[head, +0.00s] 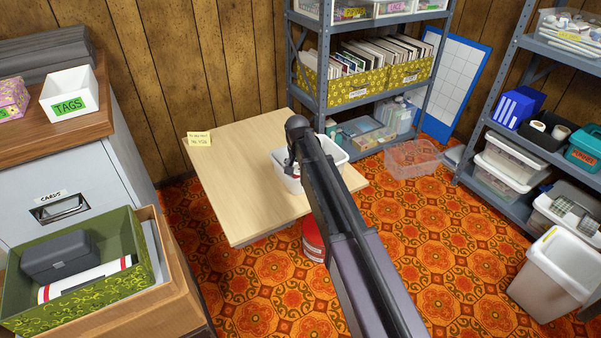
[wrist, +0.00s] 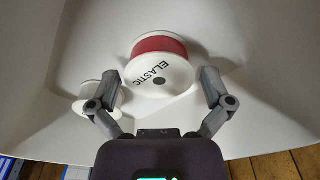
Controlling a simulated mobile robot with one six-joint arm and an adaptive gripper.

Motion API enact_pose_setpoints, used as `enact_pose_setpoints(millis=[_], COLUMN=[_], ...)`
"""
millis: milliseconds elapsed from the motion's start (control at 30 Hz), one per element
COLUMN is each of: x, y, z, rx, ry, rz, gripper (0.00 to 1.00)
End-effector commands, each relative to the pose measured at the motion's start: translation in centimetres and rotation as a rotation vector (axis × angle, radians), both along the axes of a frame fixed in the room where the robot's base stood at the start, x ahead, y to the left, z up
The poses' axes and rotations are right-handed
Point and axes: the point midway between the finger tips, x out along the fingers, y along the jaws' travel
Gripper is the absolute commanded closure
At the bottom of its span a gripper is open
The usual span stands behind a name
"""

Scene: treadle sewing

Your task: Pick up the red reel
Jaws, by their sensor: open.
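The red reel (wrist: 160,46) has a red band between white flanges, and its near flange reads "ELASTIC". It rests inside a white bin (wrist: 265,60), seen in the wrist view. My gripper (wrist: 160,76) is open, with one finger on each side of the reel's near flange; I cannot tell whether they touch it. A smaller white reel (wrist: 92,92) lies to the left, partly behind the left finger. In the head view the white bin (head: 337,152) stands on a pale wooden table, and my arm hides much of it. The red reel is hidden there.
The pale table (head: 235,185) is bare left of the bin, apart from a yellow note (head: 198,139). A metal shelf (head: 365,105) with boxes rises behind. A clear crate (head: 412,160) is on the floor.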

Motion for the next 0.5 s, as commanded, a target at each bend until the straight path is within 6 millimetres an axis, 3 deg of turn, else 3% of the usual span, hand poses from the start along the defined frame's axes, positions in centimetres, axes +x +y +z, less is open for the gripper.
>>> enact_pose_setpoints(millis=[100, 233, 267, 500], x=[0.00, 0.01, 0.01, 0.01], y=[-0.02, -0.02, -0.02, -0.04], z=[0.00, 0.00, 0.00, -0.01], rx=[0.000, 0.000, 0.000, 0.000], ry=[0.000, 0.000, 0.000, 0.000], rz=[0.000, 0.000, 0.000, -0.001], gripper=[0.03, 0.42, 0.46, 0.47])
